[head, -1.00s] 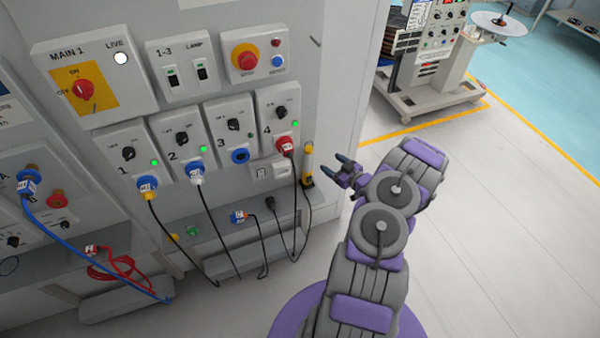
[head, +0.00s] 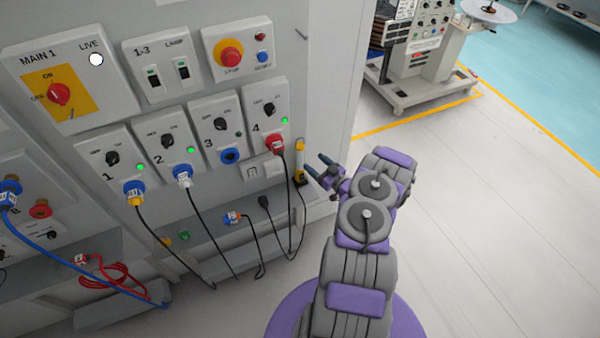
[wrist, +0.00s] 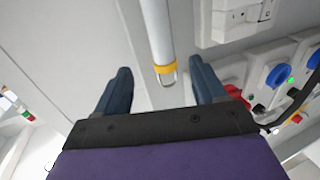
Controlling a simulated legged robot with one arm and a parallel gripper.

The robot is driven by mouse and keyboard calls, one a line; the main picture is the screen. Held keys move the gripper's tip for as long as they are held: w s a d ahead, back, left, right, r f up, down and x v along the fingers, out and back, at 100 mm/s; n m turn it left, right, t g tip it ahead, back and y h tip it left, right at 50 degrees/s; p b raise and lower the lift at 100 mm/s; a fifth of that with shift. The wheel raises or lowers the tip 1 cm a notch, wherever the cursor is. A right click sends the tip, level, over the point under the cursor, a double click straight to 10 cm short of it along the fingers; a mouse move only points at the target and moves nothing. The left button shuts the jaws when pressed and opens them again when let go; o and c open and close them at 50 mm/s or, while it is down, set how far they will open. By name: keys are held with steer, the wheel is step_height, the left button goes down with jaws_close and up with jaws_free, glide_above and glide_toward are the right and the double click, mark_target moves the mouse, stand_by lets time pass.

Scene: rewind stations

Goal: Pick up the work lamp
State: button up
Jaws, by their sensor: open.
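The work lamp (head: 299,160) is a slim upright stick with a yellow top and a yellow and black lower part, at the right edge of the panel wall. In the wrist view the lamp (wrist: 158,30) shows as a pale tube with a yellow band and a small clear hook-like end. My gripper (head: 315,163) is open, just right of the lamp in the head view. In the wrist view my gripper (wrist: 161,66) has the lamp's end between its two dark fingers in the picture, with gaps on both sides. Whether the lamp is at fingertip depth is unclear.
The red plug (head: 275,144) at station 4 and its black cable hang left of the lamp. A white socket box (head: 263,170) is close by. A ledge (head: 325,207) runs below. Open floor (head: 470,220) lies to the right, with a wheeled machine (head: 420,60) behind.

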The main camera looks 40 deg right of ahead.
mark_target(303, 154)
steer(key=w, duration=0.2)
steer(key=w+a+b, duration=0.1)
steer(key=w, duration=0.3)
steer(key=shift+w+a+r+b, duration=0.1)
steer(key=shift+w+a+b, duration=0.2)
steer(key=shift+b, duration=0.05)
steer(key=shift+w+d, duration=0.25)
steer(key=shift+w, duration=0.25)
steer(key=shift+d, duration=0.35)
steer(key=shift+a, duration=0.5)
steer(key=c, duration=0.7)
steer(key=shift+d, duration=0.3)
steer(key=c, duration=0.6)
jaws_close()
steer(key=shift+a, duration=0.1)
